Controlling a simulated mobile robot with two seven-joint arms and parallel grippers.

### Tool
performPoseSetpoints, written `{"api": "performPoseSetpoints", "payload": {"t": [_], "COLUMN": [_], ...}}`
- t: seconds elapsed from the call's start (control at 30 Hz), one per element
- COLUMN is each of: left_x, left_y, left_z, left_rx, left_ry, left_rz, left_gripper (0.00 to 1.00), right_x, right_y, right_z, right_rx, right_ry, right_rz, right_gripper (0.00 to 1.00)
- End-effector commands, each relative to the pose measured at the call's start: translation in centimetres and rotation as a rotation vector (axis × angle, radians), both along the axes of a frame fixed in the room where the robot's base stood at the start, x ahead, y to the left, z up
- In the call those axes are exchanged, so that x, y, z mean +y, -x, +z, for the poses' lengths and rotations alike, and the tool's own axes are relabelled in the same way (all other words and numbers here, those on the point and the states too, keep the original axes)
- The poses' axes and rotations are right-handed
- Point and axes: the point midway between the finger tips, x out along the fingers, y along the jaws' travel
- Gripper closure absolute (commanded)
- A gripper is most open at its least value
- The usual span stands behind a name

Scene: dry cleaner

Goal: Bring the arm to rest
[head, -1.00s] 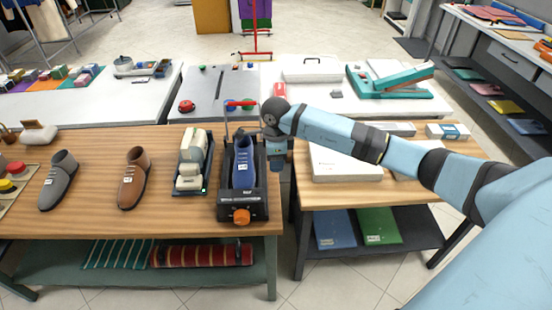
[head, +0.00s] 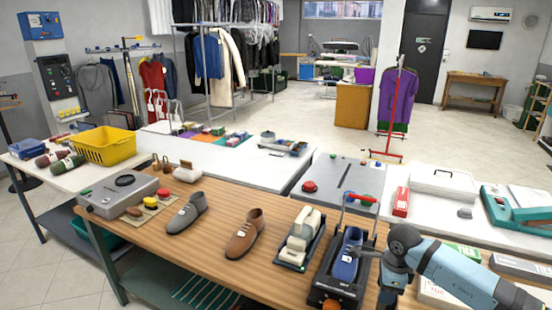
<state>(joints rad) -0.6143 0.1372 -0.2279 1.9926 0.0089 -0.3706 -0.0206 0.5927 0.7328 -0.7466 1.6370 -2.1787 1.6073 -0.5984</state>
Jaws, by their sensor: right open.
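My right arm comes in from the lower right. Its wrist bends down just right of the shoe stretcher, and my right gripper (head: 388,290) hangs there, partly hidden by its own wrist. It is open, and I see nothing held in it. A blue shoe (head: 347,258) sits on the black stretcher (head: 330,286) with the orange knob and red-handled lever. The gripper is close beside the stretcher; I cannot tell whether they touch. My left gripper is not in view.
The wooden table (head: 205,262) also carries a brown shoe (head: 246,236), a grey shoe (head: 187,214), a cream-and-dark device (head: 300,237) and a grey button box (head: 122,193). A yellow basket (head: 103,147) stands at left. Open floor lies beyond the white counters.

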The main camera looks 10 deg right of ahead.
Motion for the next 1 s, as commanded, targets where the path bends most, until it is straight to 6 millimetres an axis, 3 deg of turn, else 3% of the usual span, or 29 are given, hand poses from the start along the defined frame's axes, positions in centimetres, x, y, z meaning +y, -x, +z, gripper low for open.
{"api": "performPoseSetpoints", "payload": {"t": [0.17, 0.2, 0.3, 0.4, 0.47, 0.57, 0.67, 0.77, 0.8, 0.9, 1.0], "left_x": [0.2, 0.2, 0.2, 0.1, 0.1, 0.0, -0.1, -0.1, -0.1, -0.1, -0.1], "left_y": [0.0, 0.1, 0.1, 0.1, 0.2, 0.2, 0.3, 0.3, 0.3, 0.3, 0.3], "left_z": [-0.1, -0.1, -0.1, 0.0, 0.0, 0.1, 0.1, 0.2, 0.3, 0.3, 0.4], "left_rx": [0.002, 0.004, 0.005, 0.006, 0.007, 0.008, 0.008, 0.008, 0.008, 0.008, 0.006], "left_ry": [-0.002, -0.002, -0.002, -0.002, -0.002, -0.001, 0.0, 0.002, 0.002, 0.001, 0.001], "left_rz": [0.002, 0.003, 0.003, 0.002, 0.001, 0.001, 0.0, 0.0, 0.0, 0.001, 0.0], "left_gripper": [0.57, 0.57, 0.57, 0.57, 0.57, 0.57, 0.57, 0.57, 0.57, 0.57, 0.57], "right_x": [9.8, 12.6, 19.2, 22.9, 23.6, 22.8, 20.3, 17.4, 16.4, 14.9, 14.3], "right_y": [4.3, 5.7, 8.9, 10.7, 11.3, 11.7, 12.6, 15.0, 16.4, 20.2, 23.3], "right_z": [-3.0, -3.2, -2.1, 0.2, 1.3, 1.8, -0.1, -3.9, -5.6, -9.5, -11.9], "right_rx": [0.062, 0.089, 0.192, 0.326, 0.421, 0.598, 0.797, 1.004, -1.001, -0.947, -0.91], "right_ry": [-0.425, -0.564, -0.954, -1.311, -1.497, -1.75, -1.913, -1.956, 1.792, 1.369, 1.109], "right_rz": [-0.072, -0.119, -0.316, -0.603, -0.812, -1.218, -1.689, -2.196, 2.215, 2.122, 2.046], "right_gripper": [0.55, 0.55, 0.55, 0.55, 0.55, 0.55, 0.55, 0.55, 0.55, 0.55, 0.55]}}
